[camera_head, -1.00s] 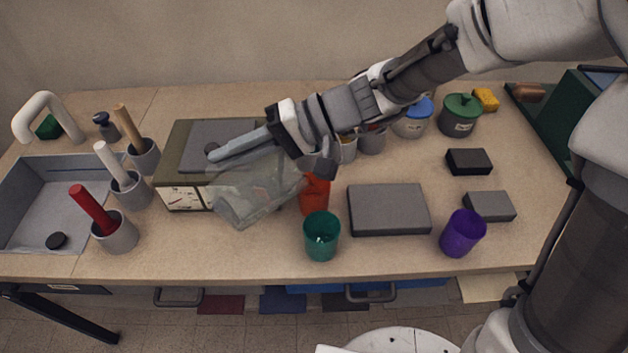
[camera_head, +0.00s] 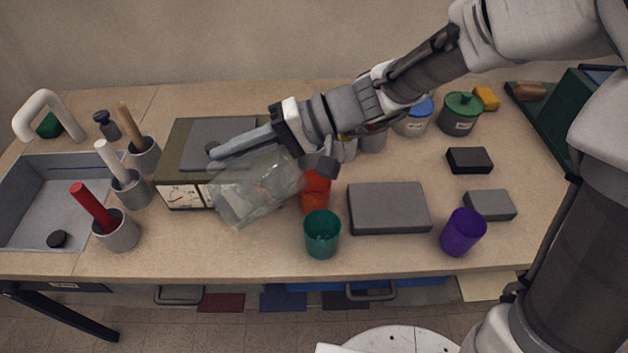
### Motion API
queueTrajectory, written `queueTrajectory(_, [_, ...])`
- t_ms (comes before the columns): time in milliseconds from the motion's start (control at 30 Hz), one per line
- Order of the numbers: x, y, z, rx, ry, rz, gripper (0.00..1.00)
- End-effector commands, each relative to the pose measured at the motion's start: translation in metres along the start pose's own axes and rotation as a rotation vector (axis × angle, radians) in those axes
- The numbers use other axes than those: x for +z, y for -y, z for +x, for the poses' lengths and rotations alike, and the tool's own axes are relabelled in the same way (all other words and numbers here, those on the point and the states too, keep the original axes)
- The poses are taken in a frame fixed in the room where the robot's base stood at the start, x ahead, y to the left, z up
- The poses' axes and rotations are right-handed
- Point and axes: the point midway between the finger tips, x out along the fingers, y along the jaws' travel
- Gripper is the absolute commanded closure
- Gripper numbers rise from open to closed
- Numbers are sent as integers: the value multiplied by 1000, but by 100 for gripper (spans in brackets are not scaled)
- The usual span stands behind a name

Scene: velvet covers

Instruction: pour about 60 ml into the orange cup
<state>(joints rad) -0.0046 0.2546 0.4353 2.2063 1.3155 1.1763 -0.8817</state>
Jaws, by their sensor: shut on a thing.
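My gripper (camera_head: 270,148) is shut on a clear jug (camera_head: 252,192) and holds it tilted above the bench, in front of the scale-like box. The orange cup (camera_head: 315,200) is a red-orange cup on the bench, just right of the jug, partly hidden by my gripper and the jug. The jug's right end is close to the cup's top; I cannot tell whether they touch. Liquid in the jug or the cup cannot be made out, and no stream is clearly visible.
A green cup (camera_head: 322,234) stands just in front of the orange cup. A grey block (camera_head: 389,208) lies to the right, with a purple cup (camera_head: 463,231) beyond it. The olive box with dials (camera_head: 184,196) is behind the jug. Holders with handles and a sink (camera_head: 60,200) are left.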

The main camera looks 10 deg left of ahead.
Motion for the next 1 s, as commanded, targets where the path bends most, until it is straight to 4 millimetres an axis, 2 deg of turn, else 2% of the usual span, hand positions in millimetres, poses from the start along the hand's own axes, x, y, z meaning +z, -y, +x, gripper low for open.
queueTrajectory(733, [-8,2,-18,-70,4,29,100])
queueTrajectory(1000, [-4,4,-12,-62,7,24,100])
